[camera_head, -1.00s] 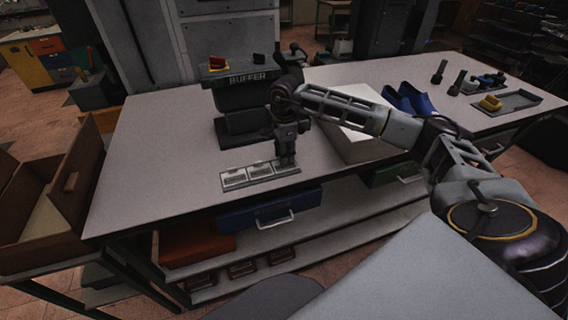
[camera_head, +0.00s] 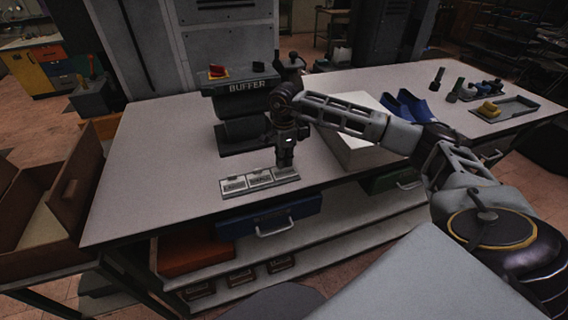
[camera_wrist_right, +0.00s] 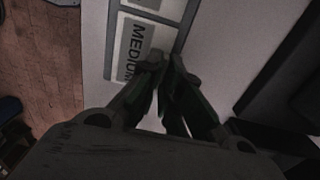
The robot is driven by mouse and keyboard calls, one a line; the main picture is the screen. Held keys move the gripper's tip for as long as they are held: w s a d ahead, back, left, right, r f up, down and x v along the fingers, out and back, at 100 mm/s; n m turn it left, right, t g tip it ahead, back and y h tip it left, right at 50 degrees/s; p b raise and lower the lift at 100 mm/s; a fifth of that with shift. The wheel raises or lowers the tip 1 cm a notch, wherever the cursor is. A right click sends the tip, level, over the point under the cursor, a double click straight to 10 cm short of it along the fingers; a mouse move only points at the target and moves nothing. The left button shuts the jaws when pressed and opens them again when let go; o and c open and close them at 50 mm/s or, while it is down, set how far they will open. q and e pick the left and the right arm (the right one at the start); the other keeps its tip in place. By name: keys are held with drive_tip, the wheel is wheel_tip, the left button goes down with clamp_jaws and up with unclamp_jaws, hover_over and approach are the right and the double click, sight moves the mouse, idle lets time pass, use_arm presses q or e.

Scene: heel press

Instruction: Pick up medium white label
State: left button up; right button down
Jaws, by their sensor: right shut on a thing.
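A grey label tray (camera_head: 232,188) with three lettered compartments lies near the table's front edge. In the right wrist view, the compartment marked MEDIUM (camera_wrist_right: 136,45) shows just beyond my fingertips. My right gripper (camera_head: 285,165) points down over the tray's right-hand end. In the right wrist view, its fingers (camera_wrist_right: 163,62) are nearly together and shut on a thin piece, taken as the medium white label. The piece is mostly hidden by the dark fingers, and any gap to the tray is hard to judge. My left gripper is not in view.
A machine marked BUFFER (camera_head: 243,88) stands behind the tray. A white box (camera_head: 362,148), blue shoes (camera_head: 408,106) and a small tray with a yellow object (camera_head: 488,107) are to the right. An open brown box (camera_head: 75,190) stands left. The table's left part is clear.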

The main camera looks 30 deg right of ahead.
wheel_tip(320, 180, up, 10)
drive_tip(key=b, duration=0.1)
drive_tip(key=shift+f, duration=0.15)
idle(0.8)
